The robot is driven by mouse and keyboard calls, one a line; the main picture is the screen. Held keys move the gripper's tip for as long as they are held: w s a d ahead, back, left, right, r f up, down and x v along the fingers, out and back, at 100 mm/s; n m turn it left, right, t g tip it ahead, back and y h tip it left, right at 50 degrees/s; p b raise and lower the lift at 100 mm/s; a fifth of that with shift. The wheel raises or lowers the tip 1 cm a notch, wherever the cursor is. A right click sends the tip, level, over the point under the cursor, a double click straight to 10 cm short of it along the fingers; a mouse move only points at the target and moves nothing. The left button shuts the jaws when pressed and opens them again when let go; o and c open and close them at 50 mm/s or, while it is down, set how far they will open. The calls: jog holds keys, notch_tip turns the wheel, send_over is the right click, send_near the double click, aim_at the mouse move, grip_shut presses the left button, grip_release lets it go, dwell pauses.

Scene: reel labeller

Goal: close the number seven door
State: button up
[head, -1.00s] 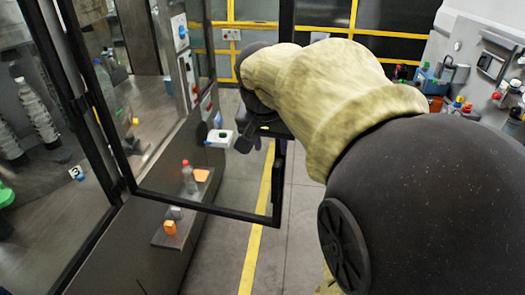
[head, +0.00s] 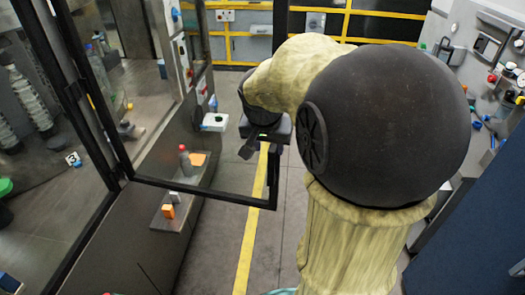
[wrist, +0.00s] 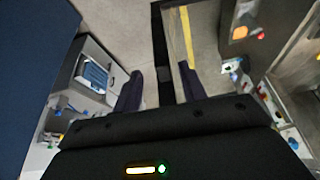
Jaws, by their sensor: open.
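A glass door (head: 205,194) with a black frame stands swung open in the head view, its lower corner toward the aisle. I cannot read a number seven on it. My gripper (head: 262,148) is at the free vertical edge of this door, partly seen through the glass. In the wrist view the dark door frame (wrist: 162,45) runs between the two fingers of my open gripper (wrist: 162,82), one finger on each side. I cannot tell whether either finger touches the frame.
Another glass panel with a number 3 label (head: 73,159) stands at the left. A yellow floor line (head: 247,240) runs along the aisle. A dark blue panel (head: 470,220) stands at the right.

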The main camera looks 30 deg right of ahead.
aim_at(271, 158)
jog(key=x, duration=0.9)
jog(key=shift+f+p, duration=0.1)
jog(key=shift+p, duration=0.2)
jog(key=shift+c, duration=0.4)
grip_shut()
